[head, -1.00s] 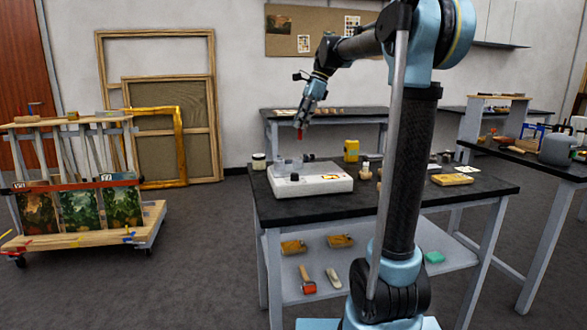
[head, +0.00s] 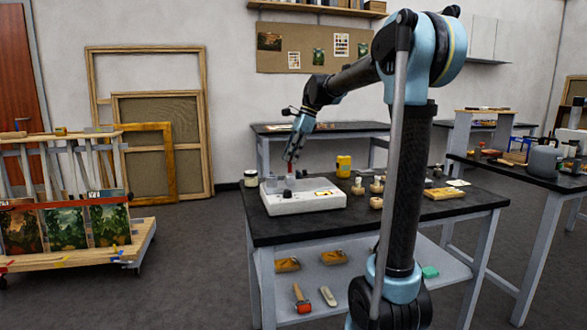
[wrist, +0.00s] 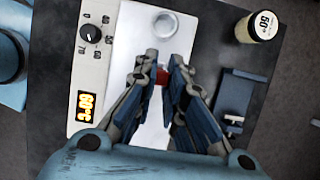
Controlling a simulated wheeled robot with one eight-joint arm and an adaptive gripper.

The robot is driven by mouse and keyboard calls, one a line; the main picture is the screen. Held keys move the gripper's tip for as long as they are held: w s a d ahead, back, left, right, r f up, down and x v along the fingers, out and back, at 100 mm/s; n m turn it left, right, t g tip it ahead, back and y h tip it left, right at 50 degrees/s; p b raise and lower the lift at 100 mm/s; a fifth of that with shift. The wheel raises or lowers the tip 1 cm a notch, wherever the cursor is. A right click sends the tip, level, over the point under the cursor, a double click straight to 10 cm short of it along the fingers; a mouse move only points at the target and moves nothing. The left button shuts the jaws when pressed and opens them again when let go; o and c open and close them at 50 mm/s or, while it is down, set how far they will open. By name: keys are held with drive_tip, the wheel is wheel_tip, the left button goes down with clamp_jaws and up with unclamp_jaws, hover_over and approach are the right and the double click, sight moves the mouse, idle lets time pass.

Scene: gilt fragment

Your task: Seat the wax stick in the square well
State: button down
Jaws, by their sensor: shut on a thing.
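My gripper (head: 290,163) is shut on the red wax stick (head: 290,171), which hangs down from the fingertips over the white bench unit. In the wrist view, my gripper (wrist: 160,70) shows its two fingers on either side of the red stick (wrist: 161,77); most of the stick is hidden. The white unit (head: 302,206) stands at the left of the dark-topped bench. It also shows in the wrist view (wrist: 122,60), with a dial and a lit display. I cannot make out the square well, or whether the stick touches anything below.
A round metallic cup (wrist: 165,25) is on the unit, beyond the fingertips. A labelled jar (wrist: 257,26) and a dark blue-grey block (wrist: 240,93) stand to its right. A yellow container (head: 343,166) and several small pots stand farther along the bench (head: 400,220).

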sight(291, 165)
drive_tip(key=shift+f, duration=1.95)
drive_tip(key=c, duration=1.7)
unclamp_jaws()
drive_tip(key=shift+o, duration=0.2)
drive_tip(key=shift+r, duration=0.15)
drive_tip(key=v, duration=1.1)
drive_tip(key=shift+d+r, duration=0.25)
drive_tip(key=shift+r, duration=0.1)
